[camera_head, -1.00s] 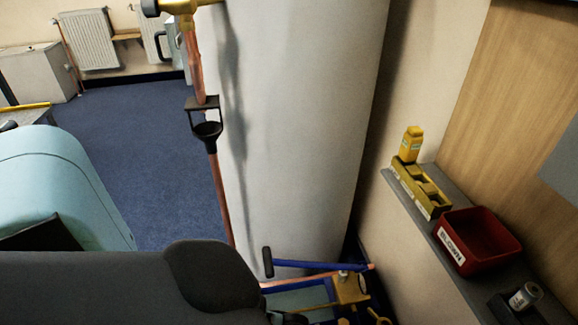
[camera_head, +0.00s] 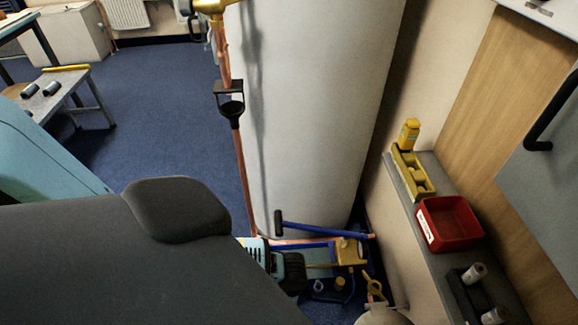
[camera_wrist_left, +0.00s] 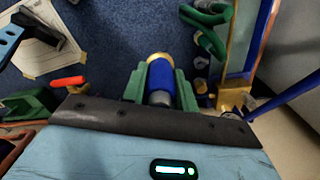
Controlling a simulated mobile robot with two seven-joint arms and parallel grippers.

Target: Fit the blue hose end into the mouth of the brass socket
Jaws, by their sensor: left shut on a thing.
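My left gripper (camera_wrist_left: 160,84) has green fingers shut around a blue cylinder with a brass-coloured rim, which looks like the blue hose end (camera_wrist_left: 160,74). It points away from the wrist, over blue floor. A brass-coloured block (camera_wrist_left: 234,97) lies to its right, apart from it. A similar block (camera_head: 348,252) stands by the foot of the white column in the head view. I cannot tell for sure whether this is the brass socket, and I see no mouth clearly. In the head view my dark left gripper (camera_head: 291,270) is left of the block; its fingers are hard to make out. My right gripper is not seen.
A blue bar (camera_head: 325,229) with a dark end and copper pipes lie close above the block. The large white column (camera_head: 310,120) stands behind. A shelf at right holds a red bin (camera_head: 449,222). In the wrist view, green curved tubing (camera_wrist_left: 206,30) stands ahead right.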

